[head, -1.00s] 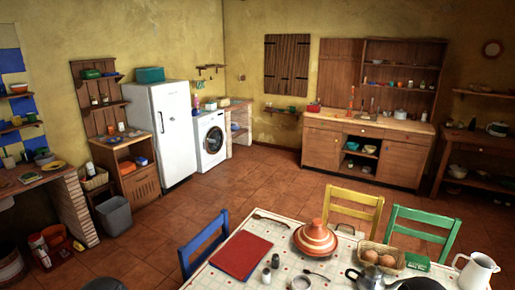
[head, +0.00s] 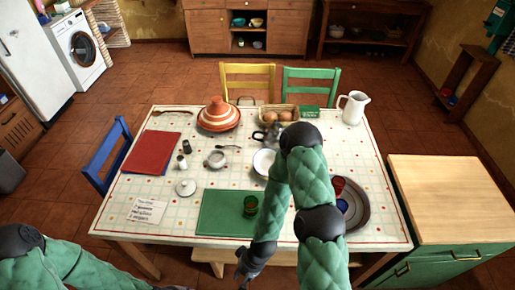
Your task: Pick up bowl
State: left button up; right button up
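A white dish (head: 264,162), a shallow bowl or plate, lies near the middle of the patterned table (head: 170,200), partly hidden by my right arm. A small grey bowl-like vessel (head: 216,158) stands to its left. A wide grey basin (head: 361,213) on the table's right holds red and blue items and is partly covered by my arm. My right gripper (head: 243,272) hangs low at the table's near edge, apart from these dishes; its finger gap is unclear. My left arm enters at the bottom left, and its gripper is below the frame.
A green board (head: 215,215) with a green glass (head: 250,205) lies near the front edge. A red folder (head: 152,152), tagine (head: 218,116), egg basket (head: 279,115) and white jug (head: 352,107) stand around. Bowls (head: 257,22) sit in the far cabinet. A bare wood-topped counter (head: 450,195) is at right.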

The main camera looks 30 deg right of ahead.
aim_at(262, 160)
jog(key=k+l+u, duration=0.15)
jog(key=l, duration=0.2)
jog(key=l+u, duration=0.15)
jog(key=l, duration=0.15)
jog(key=k+l+u, duration=0.2)
jog(key=l, duration=0.15)
jog(key=l+u, duration=0.15)
jog(key=l, duration=0.15)
jog(key=k, duration=0.05)
